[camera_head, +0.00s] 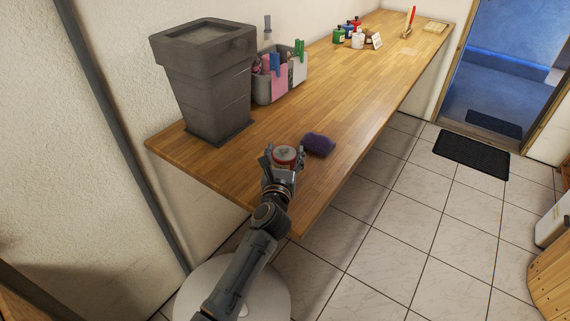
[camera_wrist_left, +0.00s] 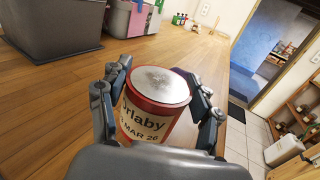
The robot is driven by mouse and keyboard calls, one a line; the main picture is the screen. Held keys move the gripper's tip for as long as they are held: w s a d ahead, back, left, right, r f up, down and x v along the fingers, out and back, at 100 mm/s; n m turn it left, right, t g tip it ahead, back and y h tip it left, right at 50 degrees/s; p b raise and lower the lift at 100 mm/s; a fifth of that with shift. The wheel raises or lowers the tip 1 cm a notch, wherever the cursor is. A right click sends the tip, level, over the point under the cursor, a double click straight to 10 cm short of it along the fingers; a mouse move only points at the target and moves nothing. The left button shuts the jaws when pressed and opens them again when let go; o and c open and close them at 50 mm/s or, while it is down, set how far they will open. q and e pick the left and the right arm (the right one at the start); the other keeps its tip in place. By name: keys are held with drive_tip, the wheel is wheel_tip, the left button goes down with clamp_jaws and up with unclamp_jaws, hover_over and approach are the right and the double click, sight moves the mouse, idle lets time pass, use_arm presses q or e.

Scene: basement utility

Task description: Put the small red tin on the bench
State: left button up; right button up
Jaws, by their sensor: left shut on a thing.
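The small red tin (camera_head: 285,153) has a pale lid and is in my left gripper (camera_head: 283,158), over the near end of the wooden bench (camera_head: 232,182). In the left wrist view, the tin (camera_wrist_left: 152,112) is upright between the two fingers of the left gripper (camera_wrist_left: 155,110), which is shut on it. Its label reads "rlaby" and "MAR 26", partly cut off by the gripper. I cannot tell whether the tin's base touches the bench; the base is hidden. My right gripper is not in view.
A purple cloth-like item (camera_head: 319,144) lies right of the tin. A large grey bin (camera_head: 205,85) and a caddy (camera_head: 265,88) stand at the back left. Several small bottles (camera_head: 357,38) stand farther along. The middle of the bench is clear.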

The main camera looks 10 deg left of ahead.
use_arm(q)
drive_tip(key=f, duration=0.1)
drive_tip(key=f+b, duration=0.1)
drive_tip(key=shift+w+f, duration=0.2)
drive_tip(key=shift+f, duration=0.5)
drive_tip(key=shift+f, duration=0.2)
drive_tip(key=o, duration=1.4)
